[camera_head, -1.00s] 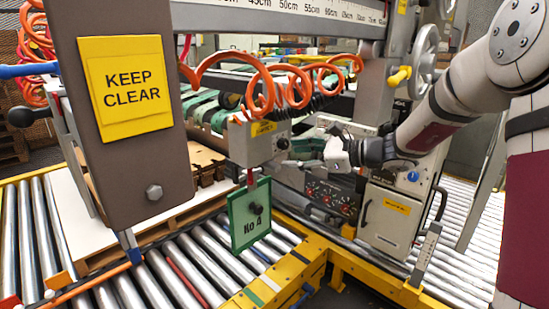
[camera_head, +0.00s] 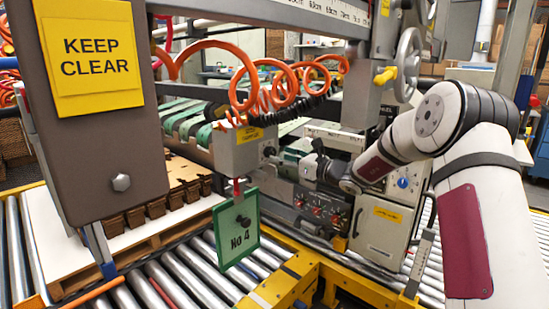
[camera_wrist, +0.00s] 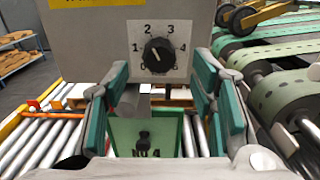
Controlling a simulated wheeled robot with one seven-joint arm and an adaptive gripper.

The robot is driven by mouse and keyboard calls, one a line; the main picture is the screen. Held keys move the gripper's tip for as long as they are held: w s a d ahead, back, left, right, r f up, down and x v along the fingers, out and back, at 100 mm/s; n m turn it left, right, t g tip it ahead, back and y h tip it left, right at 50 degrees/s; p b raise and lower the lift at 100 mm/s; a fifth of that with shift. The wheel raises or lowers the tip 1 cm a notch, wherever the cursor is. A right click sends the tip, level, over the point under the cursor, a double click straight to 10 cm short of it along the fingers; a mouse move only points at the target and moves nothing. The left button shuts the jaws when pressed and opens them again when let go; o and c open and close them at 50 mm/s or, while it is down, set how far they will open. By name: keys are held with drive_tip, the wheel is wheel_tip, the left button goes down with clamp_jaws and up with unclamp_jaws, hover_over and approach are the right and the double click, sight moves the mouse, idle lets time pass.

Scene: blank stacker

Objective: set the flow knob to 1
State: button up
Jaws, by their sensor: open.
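The flow knob (camera_wrist: 159,51) is a round black knob on a pale dial plate (camera_wrist: 178,70) numbered around its rim. A faint light mark on the knob seems to point up and left, but its exact number is unclear. In the head view the knob (camera_head: 269,152) is small on the side of a grey box (camera_head: 232,152). My gripper (camera_wrist: 161,82) is open, its teal-padded fingers on either side of the dial in the wrist view, with nothing between them. The gripper (camera_head: 291,153) is close in front of the knob in the head view; contact cannot be told.
A green "No 4" tag (camera_head: 237,230) hangs under the box. Orange coiled hoses (camera_head: 255,80) loop above it. A cabinet (camera_head: 385,225) and red-lit control panel (camera_head: 318,205) stand below my arm. Rollers (camera_head: 185,275) and a yellow frame (camera_head: 285,285) lie below.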

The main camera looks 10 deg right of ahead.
sight(273, 154)
drive_tip(key=shift+x, duration=2.05)
drive_tip(key=shift+c, duration=0.2)
drive_tip(key=shift+b, duration=0.3)
drive_tip(key=c, duration=1.1)
